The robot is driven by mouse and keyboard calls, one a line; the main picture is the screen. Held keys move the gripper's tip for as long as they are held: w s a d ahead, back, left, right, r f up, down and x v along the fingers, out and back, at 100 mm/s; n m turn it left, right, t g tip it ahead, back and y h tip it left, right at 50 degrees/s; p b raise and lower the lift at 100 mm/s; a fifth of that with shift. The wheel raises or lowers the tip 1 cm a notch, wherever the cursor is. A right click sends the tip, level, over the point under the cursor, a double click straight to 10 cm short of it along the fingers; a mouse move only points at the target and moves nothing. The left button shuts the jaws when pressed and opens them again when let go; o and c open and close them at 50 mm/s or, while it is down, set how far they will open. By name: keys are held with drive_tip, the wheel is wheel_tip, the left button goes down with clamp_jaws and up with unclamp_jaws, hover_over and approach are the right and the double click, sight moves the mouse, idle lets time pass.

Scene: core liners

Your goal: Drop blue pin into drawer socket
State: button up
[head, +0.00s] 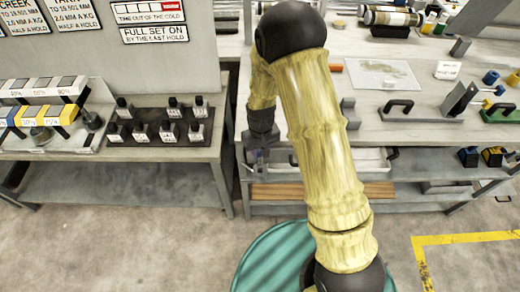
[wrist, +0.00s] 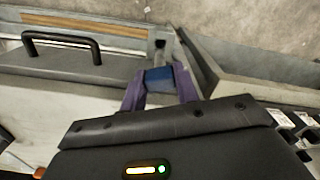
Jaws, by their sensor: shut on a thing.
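My gripper (wrist: 160,88), with purple fingers, is shut on the blue pin (wrist: 158,76) in the wrist view. Only a short blue part shows between the fingers; the rest is hidden. In the head view my gripper (head: 261,156) hangs at the left end of the pale drawer (head: 345,160), below the bench top. I cannot tell the pin there. In the wrist view a small dark spot (wrist: 160,43) lies just beyond the pin; I cannot tell whether it is the socket. The pin and this spot look apart.
A black handle (wrist: 62,42) stands left of my gripper in the wrist view. The left bench (head: 150,153) holds a black rack (head: 160,132) of dark-capped bottles, across a narrow gap. The right bench carries a grey plate with a handle (head: 402,110) and several tools.

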sight(261, 163)
drive_tip(key=shift+f+b, duration=2.55)
drive_tip(key=shift+f, duration=1.5)
drive_tip(key=o, duration=1.1)
wheel_tip(261, 163, up, 17)
drive_tip(key=shift+w+r, duration=0.1)
drive_tip(key=shift+r, duration=0.05)
drive_tip(key=shift+a, duration=0.1)
